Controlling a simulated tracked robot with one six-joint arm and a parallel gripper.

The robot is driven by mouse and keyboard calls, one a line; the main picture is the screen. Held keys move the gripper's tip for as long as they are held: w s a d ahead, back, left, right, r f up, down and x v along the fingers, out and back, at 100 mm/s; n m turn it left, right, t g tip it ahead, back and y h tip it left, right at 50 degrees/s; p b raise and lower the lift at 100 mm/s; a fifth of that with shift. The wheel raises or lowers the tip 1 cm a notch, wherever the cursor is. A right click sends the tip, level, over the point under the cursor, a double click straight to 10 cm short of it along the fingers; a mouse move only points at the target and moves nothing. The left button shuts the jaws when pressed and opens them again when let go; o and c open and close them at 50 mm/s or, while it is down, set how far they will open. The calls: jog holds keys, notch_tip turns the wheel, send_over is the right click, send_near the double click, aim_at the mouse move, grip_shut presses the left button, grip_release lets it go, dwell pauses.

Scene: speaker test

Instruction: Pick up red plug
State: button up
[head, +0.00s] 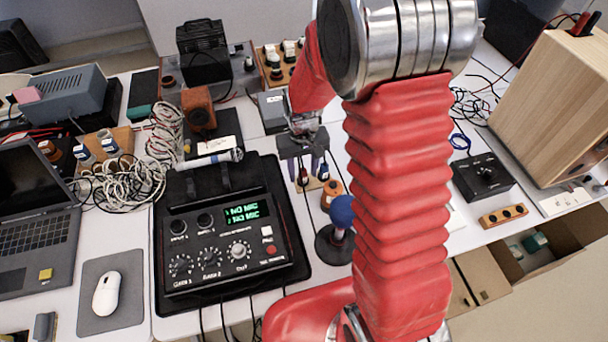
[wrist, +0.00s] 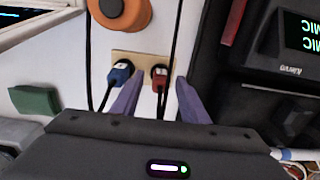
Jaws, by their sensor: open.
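The red plug (wrist: 159,76) stands in a small wooden socket strip (wrist: 140,60) beside a blue plug (wrist: 120,71), each with a black cable. The plugs also show in the head view, the red one (head: 302,177) left of the blue one (head: 323,172). My gripper (wrist: 160,82) is open, its two purple fingers pointing at the strip. In the wrist view the red plug appears between the fingertips, and the blue plug lies just outside the left finger. I cannot tell whether the fingers touch the red plug. In the head view my gripper (head: 308,160) is above the strip.
An orange round object (wrist: 122,10) is close by the strip. A black mixer (head: 225,240) with green displays sits left of it in the head view. A blue ball on a black stand (head: 342,210) is in front. Cables run across the white table.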

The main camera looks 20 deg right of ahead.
jog(key=shift+f, duration=0.35)
jog(key=shift+c, duration=0.2)
grip_shut()
dwell(0.4)
